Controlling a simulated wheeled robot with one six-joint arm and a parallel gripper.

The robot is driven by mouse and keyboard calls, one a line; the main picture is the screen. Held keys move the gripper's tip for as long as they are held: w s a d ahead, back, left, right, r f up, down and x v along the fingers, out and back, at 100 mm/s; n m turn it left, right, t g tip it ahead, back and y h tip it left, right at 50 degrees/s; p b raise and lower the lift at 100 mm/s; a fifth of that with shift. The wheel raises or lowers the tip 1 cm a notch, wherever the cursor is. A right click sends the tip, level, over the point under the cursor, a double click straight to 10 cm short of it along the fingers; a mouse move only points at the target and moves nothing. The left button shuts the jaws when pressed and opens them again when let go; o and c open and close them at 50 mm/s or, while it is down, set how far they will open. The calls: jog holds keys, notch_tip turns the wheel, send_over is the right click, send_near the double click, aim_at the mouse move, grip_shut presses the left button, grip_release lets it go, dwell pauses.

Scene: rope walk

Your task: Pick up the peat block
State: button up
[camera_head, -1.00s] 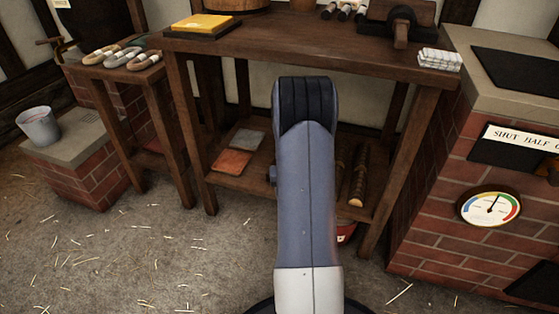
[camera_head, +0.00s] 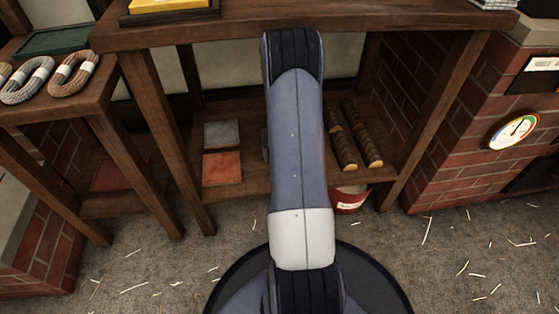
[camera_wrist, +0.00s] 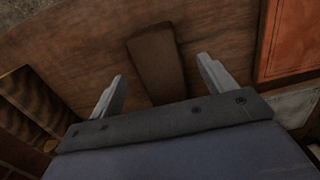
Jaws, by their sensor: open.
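The brown block (camera_wrist: 156,58), which appears to be the peat block, lies on the wooden shelf in the wrist view. My gripper (camera_wrist: 160,68) is open, with one finger on each side of the block's line and nothing held. The block's near end runs down towards the gripper's body, and I cannot tell whether a finger touches it. In the head view my arm hides both the block and the gripper.
The lower shelf (camera_head: 245,183) also holds an orange-red slab (camera_head: 222,167), a grey slab (camera_head: 221,134) and dark ridged rolls (camera_head: 365,142). The bench top (camera_head: 400,20) is above. A red bucket (camera_head: 349,199) is below. Brick stands right.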

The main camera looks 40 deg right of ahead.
notch_tip(320, 180, down, 4)
jog(key=shift+r+b, duration=0.15)
jog(key=shift+b, duration=0.5)
jog(key=shift+r, duration=0.1)
jog(key=shift+c, duration=0.6)
jog(key=c, duration=1)
